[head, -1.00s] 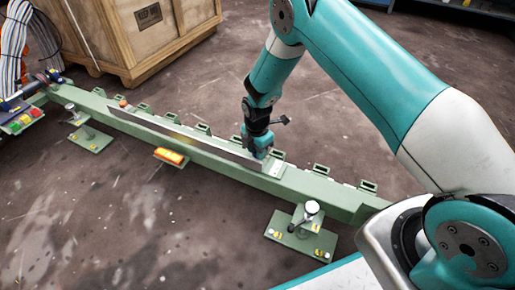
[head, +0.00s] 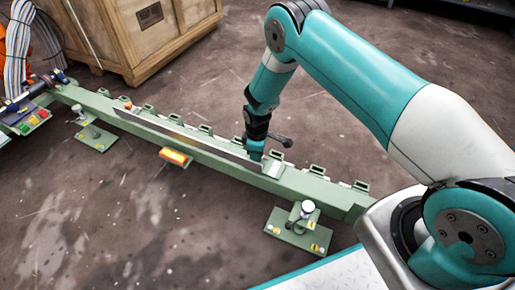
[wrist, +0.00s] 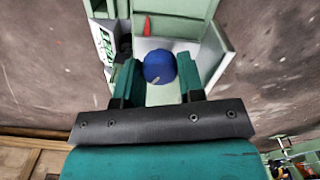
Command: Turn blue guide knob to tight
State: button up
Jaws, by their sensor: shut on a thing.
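The blue guide knob (wrist: 160,67) is a round blue cap with a pale mark near its lower edge, seen in the wrist view. It sits between the two teal fingers of my gripper (wrist: 158,82), which is shut on it. In the head view my gripper (head: 256,155) points down onto the green rail (head: 205,147), near the right end of the long metal bar. The knob is hidden behind the gripper there. A small red pointer (wrist: 147,26) shows above the knob in the wrist view, beside a white lettered plate (wrist: 103,40).
An orange lamp block (head: 175,156) is on the rail's near side. Green foot plates (head: 298,232) stand on the floor. A wooden crate (head: 150,45) is behind the rail at left. A box with coloured buttons (head: 32,121) is at far left. Open floor lies in front.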

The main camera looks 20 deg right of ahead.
jog(key=m+p, duration=0.1)
jog(key=m, duration=0.4)
jog(key=shift+r+m+p, duration=0.1)
jog(key=shift+m+p, duration=0.2)
jog(key=shift+p, duration=0.05)
jog(key=m+p, duration=0.1)
jog(key=m, duration=0.4)
dwell(0.4)
jog(key=o, duration=0.9)
jog(key=shift+a, duration=0.15)
